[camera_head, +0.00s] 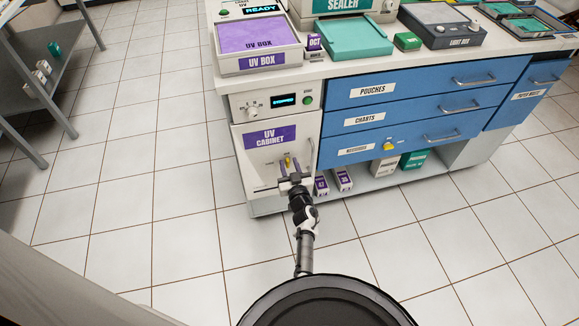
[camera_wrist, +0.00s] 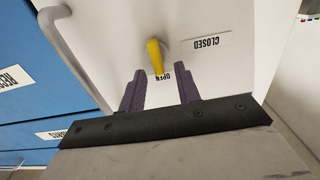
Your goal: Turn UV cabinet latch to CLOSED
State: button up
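The UV cabinet (camera_head: 250,168) is a white door under the counter with a purple label, and its door is shut. Its yellow latch (camera_wrist: 155,56) shows in the wrist view, pointing at the OPEN label (camera_wrist: 168,77). The CLOSED label (camera_wrist: 207,42) is to the right of the latch in that view. The latch also shows in the head view (camera_head: 288,161), just above my gripper (camera_head: 292,180). In the wrist view, my gripper (camera_wrist: 161,82) is open with its two purple fingers apart. The latch lies ahead between them, and no contact is visible.
A metal door handle (camera_wrist: 72,50) is left of the latch in the wrist view. Blue drawers (camera_head: 420,105) stand to the right in the head view. Small boxes (camera_head: 342,178) sit on the low shelf beside the cabinet. The tiled floor (camera_head: 150,210) at left is clear.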

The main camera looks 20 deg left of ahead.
grip_shut()
dwell(0.5)
jog(key=n, duration=0.1)
jog(key=n+b, duration=0.1)
jog(key=n, duration=0.2)
jog(key=shift+s+a+f+n, duration=0.15)
jog(key=shift+a+n, duration=0.15)
jog(key=shift+n, duration=0.1)
jog(key=shift+s+a+f+n+b, duration=0.2)
jog(key=shift+n+b, duration=0.65)
jog(key=shift+n, duration=1.35)
jog(key=shift+a+f+n+b, duration=0.1)
jog(key=shift+f+n+b, duration=0.25)
jog(key=shift+n+b, duration=1.2)
jog(key=shift+s+a+f+n+b, duration=0.15)
jog(key=shift+f+n+b, duration=0.1)
jog(key=shift+n, duration=2.6)
